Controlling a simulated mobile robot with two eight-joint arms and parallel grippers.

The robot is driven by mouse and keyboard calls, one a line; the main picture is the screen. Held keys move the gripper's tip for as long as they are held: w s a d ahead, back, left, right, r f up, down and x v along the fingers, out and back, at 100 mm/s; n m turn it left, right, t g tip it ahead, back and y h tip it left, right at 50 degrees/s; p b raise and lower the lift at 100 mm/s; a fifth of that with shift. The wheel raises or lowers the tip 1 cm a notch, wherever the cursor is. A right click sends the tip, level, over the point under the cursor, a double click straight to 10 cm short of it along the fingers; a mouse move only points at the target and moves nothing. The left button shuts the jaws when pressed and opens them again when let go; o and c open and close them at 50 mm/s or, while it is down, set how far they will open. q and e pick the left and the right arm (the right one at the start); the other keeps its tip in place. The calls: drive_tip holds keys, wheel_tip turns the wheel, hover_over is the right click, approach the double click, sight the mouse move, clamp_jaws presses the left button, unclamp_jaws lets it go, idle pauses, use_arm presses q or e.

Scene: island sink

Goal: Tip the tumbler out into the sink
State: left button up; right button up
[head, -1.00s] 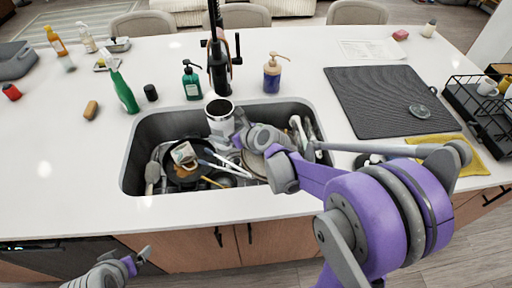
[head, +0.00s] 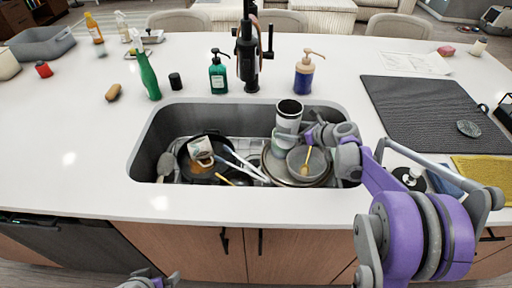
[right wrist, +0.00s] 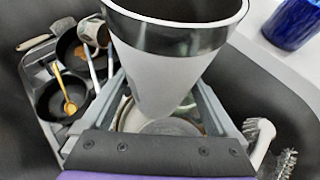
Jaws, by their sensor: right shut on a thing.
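The tumbler (head: 288,119) is a pale grey-white cup with a black rim. It stands out above the right part of the sink (head: 150,140), roughly upright with its mouth up. My right gripper (head: 296,136) is shut on its side. In the right wrist view the tumbler (right wrist: 165,65) sits between the two fingers, and its inside looks dark; I cannot tell what it holds. My left gripper (head: 150,281) is at the bottom edge of the head view, partly cut off, away from the sink.
In the sink are a black pan (head: 190,166) with a mug (head: 200,150), a grey bowl (head: 312,168) on a plate, and several utensils. A black faucet (head: 247,55), a green soap bottle (head: 218,75) and a blue bottle (head: 304,75) stand behind. A dark mat (head: 420,105) lies right.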

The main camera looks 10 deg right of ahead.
sight(287, 126)
drive_tip(key=shift+r, duration=0.1)
drive_tip(key=shift+s+a+r+n+t+h+p, duration=0.15)
drive_tip(key=shift+r+n+t+h+p, duration=0.15)
drive_tip(key=shift+r+n+h+p, duration=0.3)
drive_tip(key=shift+s+a+f+n+t+h, duration=0.1)
drive_tip(key=shift+a+f+n+t+h, duration=0.25)
drive_tip(key=shift+f+n+h, duration=0.35)
drive_tip(key=shift+s+a+n+t+h, duration=0.15)
drive_tip(key=shift+a+n+t+h, duration=0.25)
drive_tip(key=shift+n+h, duration=0.45)
drive_tip(key=shift+d+n+t+h, duration=0.25)
drive_tip(key=shift+n+t+h, duration=0.3)
drive_tip(key=shift+n, duration=0.5)
drive_tip(key=shift+r+p, duration=0.15)
drive_tip(key=shift+p, duration=0.15)
drive_tip(key=shift+d+r+n+t+h+p, duration=0.1)
drive_tip(key=shift+r+n+t+h+p, duration=0.2)
drive_tip(key=shift+r+n+h+p, duration=0.35)
drive_tip(key=shift+r+n+t+p, duration=0.3)
drive_tip(key=shift+r+n+p, duration=0.3)
drive_tip(key=shift+p, duration=0.2)
idle(0.5)
drive_tip(key=shift+s+a+r+n+t+h+p, duration=0.15)
drive_tip(key=shift+a+r+n+t+h+p, duration=0.25)
drive_tip(key=shift+a+r+n+p, duration=0.3)
idle(1.8)
